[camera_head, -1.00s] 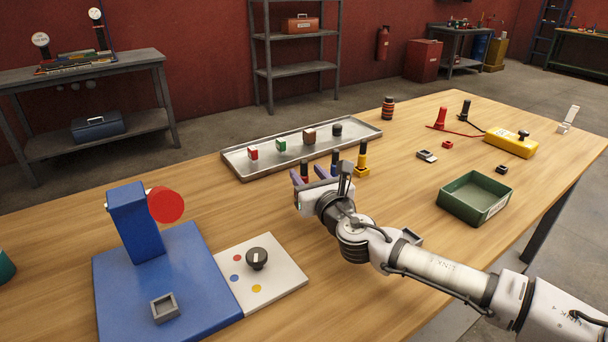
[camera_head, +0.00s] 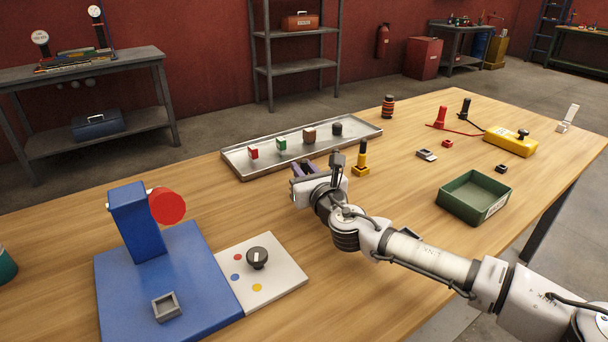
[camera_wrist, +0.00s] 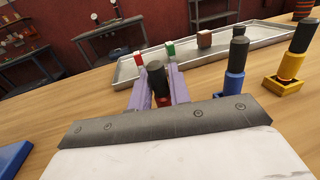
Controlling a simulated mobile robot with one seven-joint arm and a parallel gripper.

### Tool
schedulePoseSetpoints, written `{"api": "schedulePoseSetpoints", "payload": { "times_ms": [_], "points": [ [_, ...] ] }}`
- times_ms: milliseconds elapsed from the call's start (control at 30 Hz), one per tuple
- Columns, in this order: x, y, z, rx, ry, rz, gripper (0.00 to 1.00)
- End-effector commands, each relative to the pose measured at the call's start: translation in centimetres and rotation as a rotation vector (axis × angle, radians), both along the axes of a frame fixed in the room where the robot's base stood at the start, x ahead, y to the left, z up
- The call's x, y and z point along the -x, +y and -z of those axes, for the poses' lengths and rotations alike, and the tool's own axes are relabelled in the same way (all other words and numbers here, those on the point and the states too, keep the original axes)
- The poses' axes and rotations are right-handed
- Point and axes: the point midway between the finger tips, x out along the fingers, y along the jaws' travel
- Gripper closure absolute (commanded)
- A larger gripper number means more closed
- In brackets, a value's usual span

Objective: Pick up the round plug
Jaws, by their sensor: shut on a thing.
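My gripper (camera_wrist: 160,88) is shut on a round plug (camera_wrist: 156,78) with a black cylindrical grip and a red lower part. It stands between the two purple fingers in the wrist view. I cannot tell whether its foot touches the table. In the head view my gripper (camera_head: 304,170) is low at the near side of the metal tray, and the held plug is not clearly seen. A black-topped blue plug (camera_wrist: 235,75) stands to its right in the wrist view. A black-topped yellow plug (camera_head: 361,160) stands upright on a yellow square foot farther right.
The metal tray (camera_head: 237,164) behind my gripper holds small blocks and a dark piece. A green bin (camera_head: 466,205) and a yellow box (camera_head: 510,144) lie right. A blue stand (camera_head: 190,290) and white dial panel (camera_head: 285,285) are front left. Table between is clear.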

Motion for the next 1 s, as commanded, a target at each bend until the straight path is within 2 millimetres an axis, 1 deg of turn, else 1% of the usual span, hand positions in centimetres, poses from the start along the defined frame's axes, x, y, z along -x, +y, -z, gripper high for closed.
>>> {"api": "schedulePoseSetpoints", "payload": {
  "times_ms": [133, 267, 367, 700, 833, 1000],
  "points": [
    [0.0, 0.0, -0.3, 0.001, -0.001, 0.000, 1.00],
    [0.0, 0.0, -1.3, 0.002, -0.002, 0.000, 1.00],
    [0.0, 0.0, -2.6, 0.003, -0.002, 0.000, 1.00],
    [0.0, 0.0, -7.9, 0.003, -0.002, 0.000, 1.00],
    [0.0, 0.0, -9.2, 0.004, -0.002, 0.000, 1.00],
    [0.0, 0.0, -10.0, 0.000, -0.001, 0.000, 1.00]
  ]
}}
